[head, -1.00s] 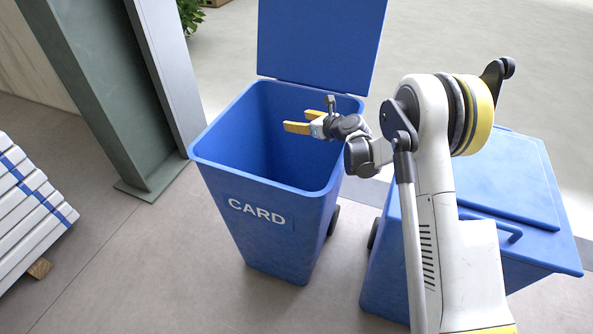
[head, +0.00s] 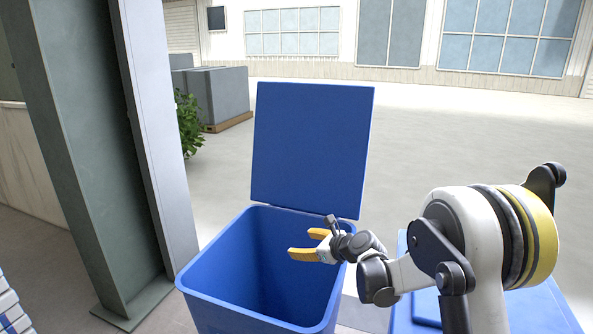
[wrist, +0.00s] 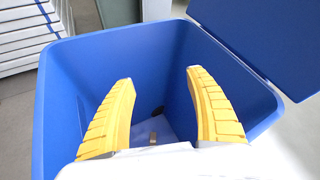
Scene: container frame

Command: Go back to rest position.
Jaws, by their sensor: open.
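My gripper (head: 305,244) has yellow fingers and is open, with nothing between them. It is over the mouth of a blue bin (head: 215,262), near the bin's right rim. The bin's lid (head: 312,150) stands raised at the back. In the wrist view, my gripper (wrist: 162,100) points down into the bin (wrist: 62,95), and its fingers are apart. A small brownish thing (wrist: 153,137) shows low in the bin between the fingers; I cannot tell what it is.
A second blue bin (head: 545,305) with a closed lid stands at the right, partly behind my arm. A green-grey steel column (head: 85,150) rises at the left. A plant (head: 188,122) and grey crates (head: 215,95) stand farther back. The floor behind the bins is open.

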